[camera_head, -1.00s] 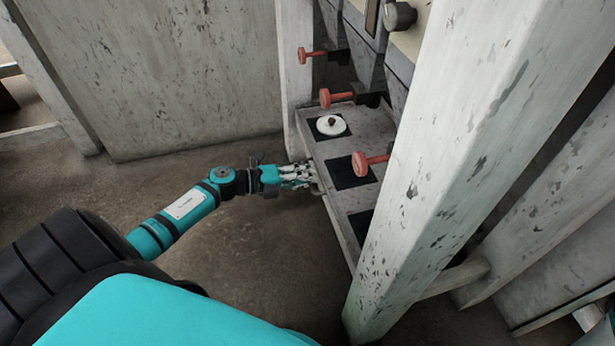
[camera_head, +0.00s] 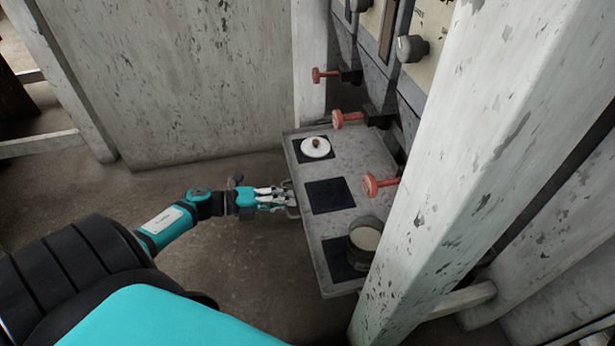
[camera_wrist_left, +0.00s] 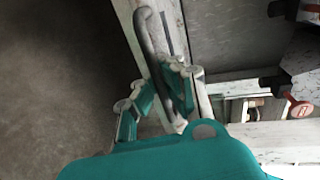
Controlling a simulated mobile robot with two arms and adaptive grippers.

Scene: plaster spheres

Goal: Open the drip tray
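The drip tray (camera_head: 310,238) is a worn grey tray with several dark square pads, pulled out from the machine. Its metal handle (camera_head: 293,211) is on the left side, and the curved grey bar of the handle shows in the left wrist view (camera_wrist_left: 150,36). My left gripper (camera_head: 286,199) is at the handle, with its fingers shut around the bar; it fills the lower part of the left wrist view (camera_wrist_left: 157,92). My right gripper is not in view.
Red-handled taps (camera_head: 347,119) project above the tray. A pale post (camera_head: 450,170) stands close on the right. The floor to the left is clear.

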